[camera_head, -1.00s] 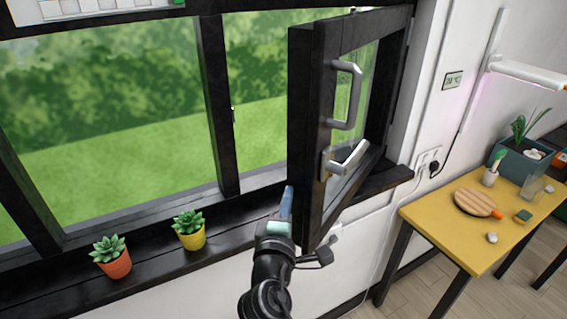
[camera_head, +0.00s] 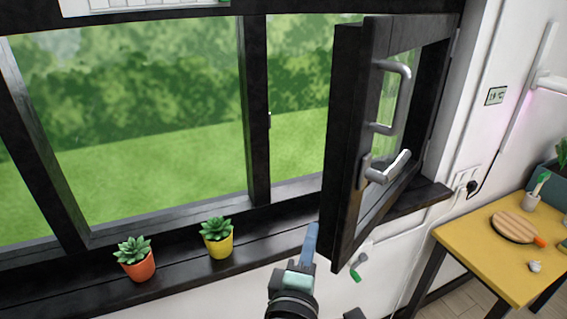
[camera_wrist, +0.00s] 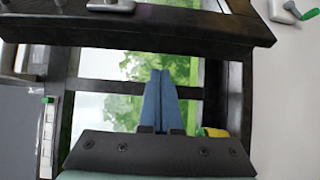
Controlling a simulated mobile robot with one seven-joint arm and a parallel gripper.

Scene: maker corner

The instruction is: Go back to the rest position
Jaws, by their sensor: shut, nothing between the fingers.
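My gripper (camera_head: 309,243) is at the lower middle of the head view, in front of the window sill and just left of the open window sash (camera_head: 345,150). Its blue fingers are together and hold nothing. In the wrist view the shut fingers (camera_wrist: 160,95) point toward the window panes, with the dark sash frame (camera_wrist: 150,25) across the top. The sash stands swung inward, with a grey handle (camera_head: 388,168) and a grey pull bar (camera_head: 402,95) on it. The gripper appears apart from the sash.
An orange pot with a succulent (camera_head: 138,264) and a yellow pot with a succulent (camera_head: 218,243) stand on the dark sill (camera_head: 185,262), left of my gripper. A yellow table (camera_head: 480,250) with a round wooden board (camera_head: 513,227) is at the right.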

